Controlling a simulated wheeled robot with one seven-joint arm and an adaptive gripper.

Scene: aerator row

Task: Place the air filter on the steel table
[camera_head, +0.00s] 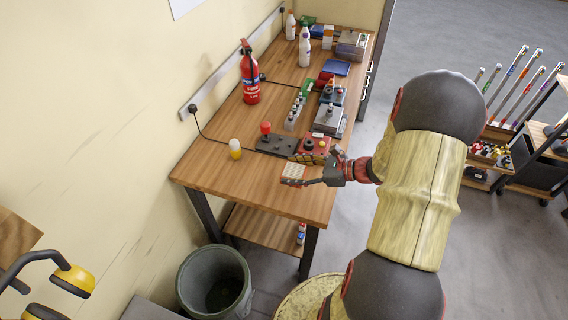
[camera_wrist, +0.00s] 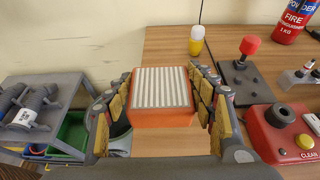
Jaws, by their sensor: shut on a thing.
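The air filter (camera_wrist: 162,88) is an orange block with a white, grey-striped top. My gripper (camera_wrist: 160,92) has its fingers on both sides of it, shut on it. The filter hides part of the wooden workbench's left edge behind it. In the head view the filter (camera_head: 293,171) shows pale and small at my gripper (camera_head: 305,176), over the near end of the bench. A grey table (camera_wrist: 68,100) stands at the left in the wrist view; I cannot tell for sure that it is steel.
Grey machine parts (camera_wrist: 35,105) lie on the grey table.

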